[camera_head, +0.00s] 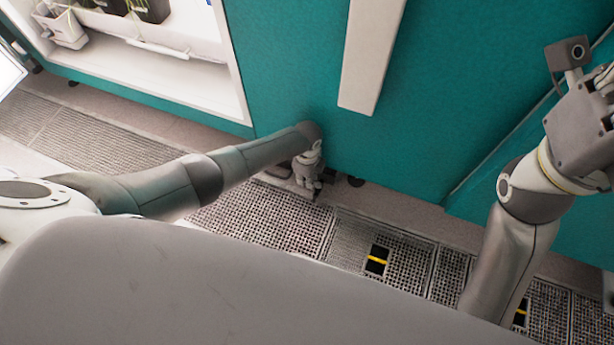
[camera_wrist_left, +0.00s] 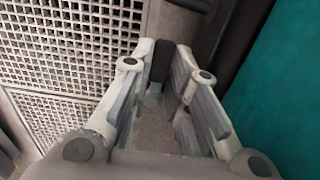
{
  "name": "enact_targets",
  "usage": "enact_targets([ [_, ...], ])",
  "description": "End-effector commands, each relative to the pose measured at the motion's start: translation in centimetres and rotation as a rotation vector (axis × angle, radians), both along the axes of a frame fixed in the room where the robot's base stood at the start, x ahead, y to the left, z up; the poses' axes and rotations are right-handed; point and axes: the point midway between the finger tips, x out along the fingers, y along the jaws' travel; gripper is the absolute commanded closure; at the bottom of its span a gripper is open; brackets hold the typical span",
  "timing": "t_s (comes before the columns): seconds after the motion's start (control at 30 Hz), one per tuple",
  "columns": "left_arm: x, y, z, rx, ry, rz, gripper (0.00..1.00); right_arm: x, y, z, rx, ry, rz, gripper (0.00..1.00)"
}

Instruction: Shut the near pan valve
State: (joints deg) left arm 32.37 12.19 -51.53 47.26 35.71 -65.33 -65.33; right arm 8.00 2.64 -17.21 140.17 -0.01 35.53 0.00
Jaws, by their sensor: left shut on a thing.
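My left gripper (camera_head: 308,183) reaches down low beside the teal chamber wall, just above the floor grating. In the left wrist view its two fingers (camera_wrist_left: 164,85) are closed about a dark upright lever, which I take to be the near pan valve's handle (camera_wrist_left: 161,60). The lever shows between the fingertips; a small grey-green part lies below it. The valve's body is mostly hidden, and in the head view the gripper covers it. My right gripper (camera_head: 604,82) is raised at the right edge, partly cut off, its fingers unclear.
The teal wall (camera_head: 270,60) stands close to the left gripper, with a pale vertical handle (camera_head: 368,60). A dark bar (camera_wrist_left: 235,45) runs close beside the left fingers. Potted plants (camera_head: 150,8) stand in the open chamber at upper left. Perforated floor grating (camera_head: 265,215) lies below.

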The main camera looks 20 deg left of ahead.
Motion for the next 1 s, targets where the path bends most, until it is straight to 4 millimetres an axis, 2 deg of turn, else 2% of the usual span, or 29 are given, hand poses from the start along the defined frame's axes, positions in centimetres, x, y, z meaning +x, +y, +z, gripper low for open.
enact_targets([
  [0.1,0.05,-0.18,0.04,-0.002,-0.002,-0.005,1.00,-0.02,-0.01,-0.01,-0.001,0.000,0.000,0.62],
  [0.13,0.05,-0.18,0.04,-0.002,-0.002,-0.005,0.82,-0.02,-0.01,-0.01,-0.001,0.000,0.000,0.62],
  [0.3,0.05,-0.14,0.04,-0.002,-0.002,-0.003,0.62,-0.01,0.05,-0.07,-0.006,0.000,-0.001,0.62],
  [0.67,0.11,0.02,0.09,0.000,-0.005,0.014,0.62,0.02,0.05,-0.13,-0.009,0.001,-0.003,0.62],
  [1.0,-0.84,0.01,0.17,0.001,-0.004,0.250,0.62,0.02,0.06,0.63,-0.008,0.002,-0.002,0.62],
])
